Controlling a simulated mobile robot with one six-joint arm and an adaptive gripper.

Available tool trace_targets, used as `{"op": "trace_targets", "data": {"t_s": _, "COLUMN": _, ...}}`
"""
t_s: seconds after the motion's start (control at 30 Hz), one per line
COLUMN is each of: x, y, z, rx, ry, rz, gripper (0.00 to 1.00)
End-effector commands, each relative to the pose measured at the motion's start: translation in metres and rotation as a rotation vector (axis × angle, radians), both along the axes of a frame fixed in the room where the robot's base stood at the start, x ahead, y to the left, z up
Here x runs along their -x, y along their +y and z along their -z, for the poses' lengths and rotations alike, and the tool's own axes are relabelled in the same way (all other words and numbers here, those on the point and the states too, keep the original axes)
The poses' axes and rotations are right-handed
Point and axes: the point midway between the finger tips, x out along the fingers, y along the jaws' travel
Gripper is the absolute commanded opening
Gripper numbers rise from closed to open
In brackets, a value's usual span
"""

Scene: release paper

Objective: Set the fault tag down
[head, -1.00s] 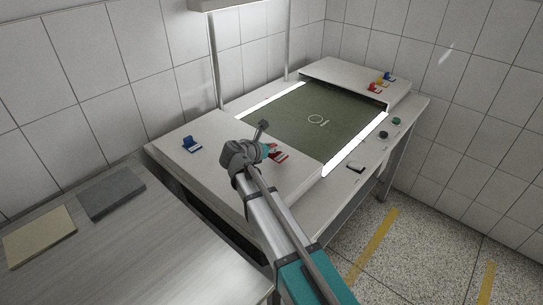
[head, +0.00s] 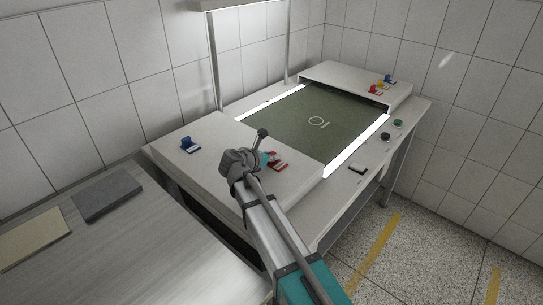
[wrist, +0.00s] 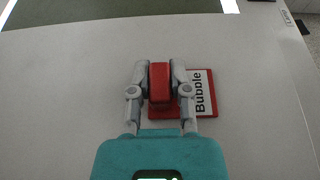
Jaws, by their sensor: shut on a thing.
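A red tag (wrist: 160,85) with a white label reading "Bubble" is between the fingers of my gripper (wrist: 161,88) in the wrist view. The fingers are shut on its upright red grip, and its flat labelled plate shows to the right. In the head view the red tag (head: 279,166) is just right of my gripper (head: 262,160), low over the near pale panel (head: 225,140). I cannot tell whether its plate touches the panel.
A blue tag (head: 190,145) stands on the same panel to the left. A green surface (head: 335,125) between bright light strips lies beyond. Blue, yellow and red tags (head: 374,90) stand on the far panel. A grey pad (head: 107,195) lies on the left table.

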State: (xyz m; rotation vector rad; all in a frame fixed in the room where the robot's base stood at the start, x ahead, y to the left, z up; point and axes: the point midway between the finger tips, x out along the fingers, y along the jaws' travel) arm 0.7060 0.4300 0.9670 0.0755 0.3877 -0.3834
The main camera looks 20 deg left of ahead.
Motion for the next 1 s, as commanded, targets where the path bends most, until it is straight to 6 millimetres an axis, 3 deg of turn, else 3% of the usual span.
{"op": "trace_targets", "data": {"t_s": 0.03, "x": 0.0, "y": 0.0, "z": 0.001, "rx": 0.0, "ry": 0.0, "rz": 0.0, "gripper": 0.28}}
{"op": "trace_targets", "data": {"t_s": 0.2, "x": 0.0, "y": 0.0, "z": 0.0, "rx": 0.0, "ry": 0.0, "rz": 0.0, "gripper": 0.59}}
{"op": "trace_targets", "data": {"t_s": 0.77, "x": 0.0, "y": 0.0, "z": -0.004, "rx": 0.0, "ry": 0.0, "rz": 0.0, "gripper": 0.59}}
{"op": "trace_targets", "data": {"t_s": 1.0, "x": 0.023, "y": 0.008, "z": -0.015, "rx": 0.0, "ry": 0.0, "rz": -0.001, "gripper": 0.59}}
